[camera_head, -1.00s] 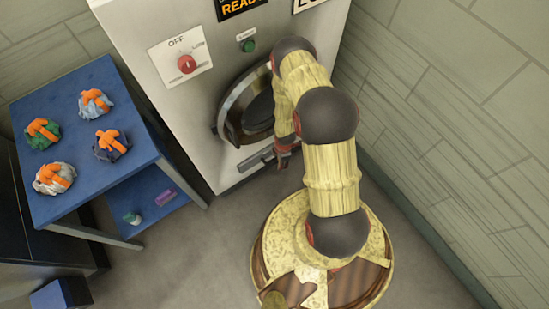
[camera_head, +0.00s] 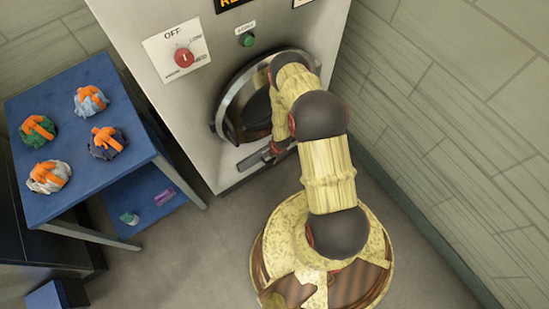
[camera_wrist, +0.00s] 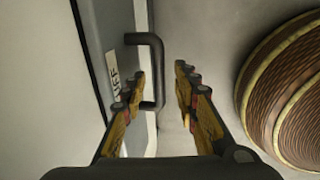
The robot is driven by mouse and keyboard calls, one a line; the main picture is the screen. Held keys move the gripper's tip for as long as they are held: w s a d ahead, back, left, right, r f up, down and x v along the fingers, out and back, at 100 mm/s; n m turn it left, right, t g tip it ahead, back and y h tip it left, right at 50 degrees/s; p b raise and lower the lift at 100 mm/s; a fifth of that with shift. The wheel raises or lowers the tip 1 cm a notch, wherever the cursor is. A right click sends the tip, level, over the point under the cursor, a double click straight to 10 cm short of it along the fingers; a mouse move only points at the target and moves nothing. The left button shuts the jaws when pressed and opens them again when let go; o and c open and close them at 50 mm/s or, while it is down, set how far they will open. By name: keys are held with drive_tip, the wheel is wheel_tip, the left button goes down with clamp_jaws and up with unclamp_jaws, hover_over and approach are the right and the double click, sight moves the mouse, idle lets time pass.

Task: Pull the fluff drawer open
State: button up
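The fluff drawer (camera_head: 250,162) is a narrow dark front low on the machine, below the round door. In the wrist view its grey front (camera_wrist: 112,50) carries a partly hidden label ending in "FF". A black bar handle (camera_wrist: 158,70) stands out from that front. My gripper (camera_wrist: 160,78) is open, with one finger on each side of the handle's bar in the picture. The left fingertip lies between the bar and the drawer front. I cannot tell whether either finger touches the handle. In the head view my arm partly hides the gripper and the drawer's right end.
The machine (camera_head: 180,110) has a round door (camera_head: 238,100), a red dial (camera_head: 184,58) and a green button (camera_head: 248,40). A blue table (camera_head: 75,195) at the left bears several bundles with orange straps. A wall stands close on the right. Floor in front of the drawer is clear.

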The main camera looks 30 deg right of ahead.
drive_tip(key=shift+c, duration=1.2)
clamp_jaws()
